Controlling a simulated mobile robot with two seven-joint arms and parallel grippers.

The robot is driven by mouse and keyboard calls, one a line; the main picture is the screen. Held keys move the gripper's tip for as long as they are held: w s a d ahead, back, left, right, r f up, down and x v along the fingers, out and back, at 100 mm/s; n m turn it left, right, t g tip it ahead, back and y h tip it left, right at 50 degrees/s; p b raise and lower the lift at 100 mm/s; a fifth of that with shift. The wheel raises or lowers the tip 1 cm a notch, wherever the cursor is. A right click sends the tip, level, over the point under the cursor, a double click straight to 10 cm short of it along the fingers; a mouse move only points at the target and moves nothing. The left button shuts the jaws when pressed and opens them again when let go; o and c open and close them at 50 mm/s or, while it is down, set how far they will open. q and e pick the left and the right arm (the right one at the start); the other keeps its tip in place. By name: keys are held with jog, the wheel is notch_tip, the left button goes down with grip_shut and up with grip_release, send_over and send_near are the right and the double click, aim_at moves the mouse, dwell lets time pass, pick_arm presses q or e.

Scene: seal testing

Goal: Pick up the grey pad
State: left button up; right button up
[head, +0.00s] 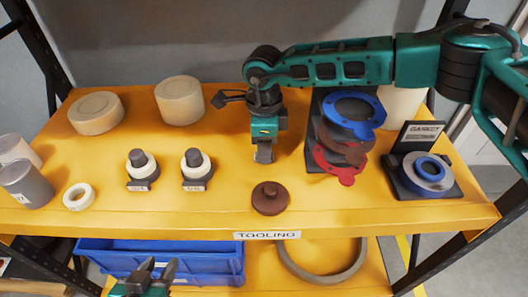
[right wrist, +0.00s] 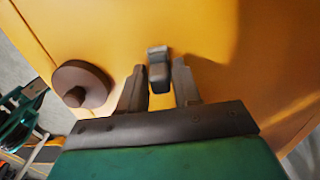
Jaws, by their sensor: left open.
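The grey pad (right wrist: 159,72) is a small dark grey block between the two fingertips of my right gripper (right wrist: 160,80) in the right wrist view. In the head view my right gripper (head: 264,152) points down over the middle of the yellow shelf, behind the brown knobbed disc; the pad is hard to tell from the fingers there. I cannot tell whether the pad touches the shelf. My left gripper (head: 158,270) is open and empty at the bottom edge, in front of the shelf.
The brown knobbed disc (head: 270,198) stands close by, also in the right wrist view (right wrist: 82,84). A rack with blue and red gaskets (head: 340,178) and a gasket stand (head: 424,172) are to the right. Two knobbed pieces (head: 142,168) (head: 196,168) stand left. A blue bin (head: 160,262) is below.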

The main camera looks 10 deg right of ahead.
grip_shut()
jog(key=shift+r, duration=0.1)
notch_tip(320, 180, up, 10)
jog(key=shift+f+p, duration=0.1)
jog(key=shift+p, duration=0.25)
jog(key=shift+c, duration=0.8)
grip_release()
jog(key=c, duration=0.9)
grip_release()
jog(key=shift+c, duration=0.2)
jog(key=shift+s, duration=0.1)
